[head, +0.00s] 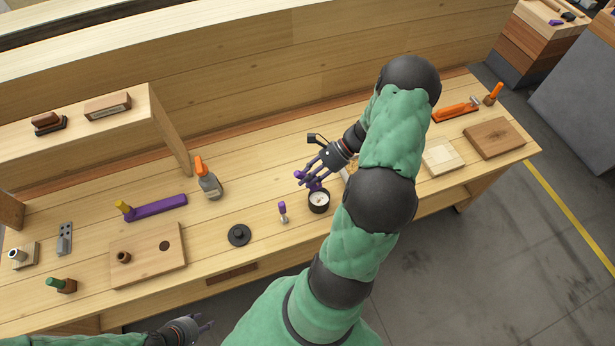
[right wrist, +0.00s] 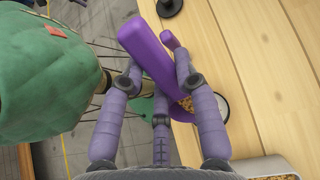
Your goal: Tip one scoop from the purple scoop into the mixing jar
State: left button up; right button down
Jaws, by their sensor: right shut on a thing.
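My right gripper (head: 309,173) is shut on the purple scoop (head: 315,185), close above the mixing jar (head: 319,207), a dark round jar with a pale inside. In the right wrist view the fingers hold the purple scoop (right wrist: 148,52) by its handle. Tan granules show in its bowl, which partly covers the jar's pale rim (right wrist: 223,106). Whether the scoop touches the jar, I cannot tell. My left gripper (head: 207,326) is low at the bottom left, away from these things; its opening is unclear.
A black round lid (head: 238,235) and a small purple-topped item (head: 282,211) lie left of the jar. A pale container with granules (right wrist: 268,168) shows at the lower right of the right wrist view. An orange-topped bottle (head: 208,182) stands farther left. Bench wood between them is clear.

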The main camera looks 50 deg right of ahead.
jog(key=shift+s+d+r+t+y+b, duration=0.1)
jog(key=shift+s+d+t+y+b, duration=0.3)
jog(key=shift+y, duration=0.3)
jog(key=shift+s+d+r+t+y+b, duration=0.15)
jog(key=shift+d+t+y+b, duration=0.2)
jog(key=shift+d+y, duration=0.3)
dwell(1.2)
jog(key=shift+s+d+f+t+y+b, duration=0.1)
jog(key=shift+s+d+t+y+b, duration=0.1)
jog(key=shift+d+t+y+b, duration=0.3)
jog(key=shift+s+d+f+t+y+b, duration=0.1)
jog(key=shift+s+d+t+y+b, duration=0.15)
jog(key=shift+y, duration=0.4)
dwell(0.8)
jog(key=shift+a, duration=0.15)
